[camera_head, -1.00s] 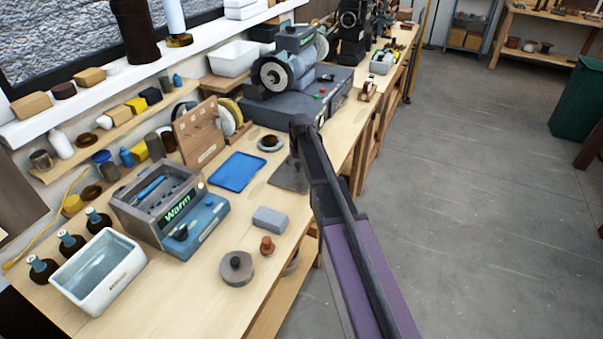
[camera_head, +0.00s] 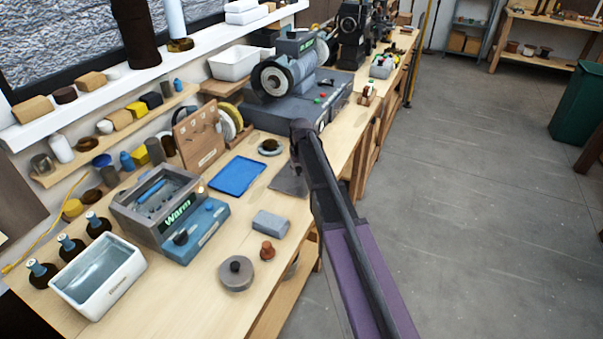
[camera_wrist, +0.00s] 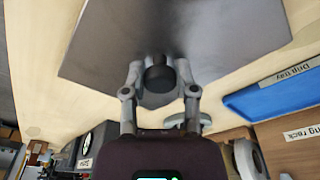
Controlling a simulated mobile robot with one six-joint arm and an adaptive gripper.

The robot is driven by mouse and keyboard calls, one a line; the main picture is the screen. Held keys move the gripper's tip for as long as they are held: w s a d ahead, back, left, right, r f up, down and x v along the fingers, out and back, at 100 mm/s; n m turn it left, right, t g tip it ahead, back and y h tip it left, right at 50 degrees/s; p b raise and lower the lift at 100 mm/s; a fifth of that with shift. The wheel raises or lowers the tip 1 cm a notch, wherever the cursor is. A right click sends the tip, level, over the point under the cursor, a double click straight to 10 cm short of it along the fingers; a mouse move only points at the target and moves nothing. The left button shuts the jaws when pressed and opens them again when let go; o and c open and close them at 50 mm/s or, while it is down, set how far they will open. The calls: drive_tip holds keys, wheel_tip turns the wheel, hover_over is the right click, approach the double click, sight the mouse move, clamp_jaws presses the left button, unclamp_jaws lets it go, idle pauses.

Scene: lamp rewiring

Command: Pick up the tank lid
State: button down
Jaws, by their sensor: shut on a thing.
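The tank lid is a flat grey plate (camera_wrist: 215,35) with a dark round knob (camera_wrist: 158,76), filling the top of the wrist view. My gripper (camera_wrist: 160,72) has its two fingers closed on either side of that knob. In the head view part of the lid (camera_head: 287,181) shows beside my arm, over the bench right of the blue drip tray (camera_head: 237,175). My arm hides the fingers there. I cannot tell whether the lid touches the bench. The grey tank marked "Warm" (camera_head: 124,206) stands open-topped at left, with a blue object inside.
A grey block (camera_head: 270,222), a small brown knobbed piece (camera_head: 267,251) and a round grey knobbed weight (camera_head: 236,273) sit near the bench's front edge. A white basin (camera_head: 125,284) and dark bottles stand at left. A wooden rack (camera_head: 200,140) and a grinder (camera_head: 290,85) stand behind.

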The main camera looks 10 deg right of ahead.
sight(299, 169)
drive_tip(key=shift+r, duration=0.15)
wheel_tip(299, 169, up, 10)
drive_tip(key=p, duration=1)
idle(0.8)
drive_tip(key=shift+f, duration=0.2)
